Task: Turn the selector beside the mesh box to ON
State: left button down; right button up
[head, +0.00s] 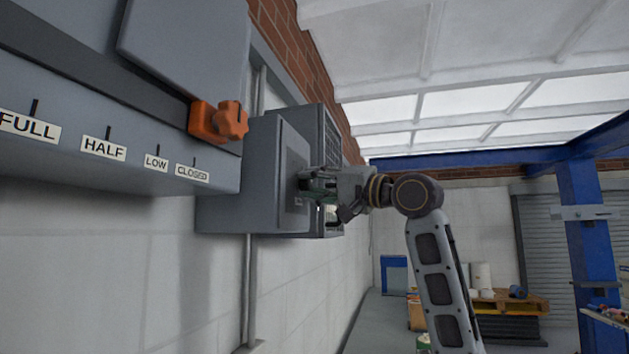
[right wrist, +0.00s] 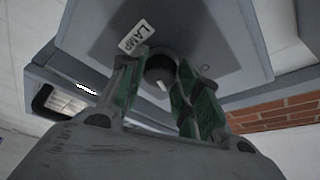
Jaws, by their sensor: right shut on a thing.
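A grey control box (head: 262,165) is mounted on the wall, with the selector plate on its front. The selector (right wrist: 161,72) is a dark round knob with a pale pointer mark, beside a white LAMP label (right wrist: 137,35). My right gripper (right wrist: 162,66) has its green-padded fingers on either side of the knob and is shut on it. In the head view the right gripper (head: 308,184) reaches the box from the right and hides the knob. The mesh box (head: 330,140) stands just behind the control box. The ON and OFF marks are not readable. My left gripper is out of view.
A grey housing with an orange slider knob (head: 230,120) and FULL, HALF, LOW and CLOSED labels juts out at the left. A conduit (head: 250,290) runs down the wall. A blue post (head: 585,240) and a pallet (head: 510,302) stand well back at the right.

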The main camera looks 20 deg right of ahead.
jog(key=shift+r+m+h+p, duration=0.15)
jog(key=shift+m+h+p, duration=0.2)
jog(key=shift+m, duration=0.55)
jog(key=o, duration=1)
jog(key=shift+s, duration=0.1)
jog(key=v, duration=1.2)
jog(key=shift+d, duration=0.15)
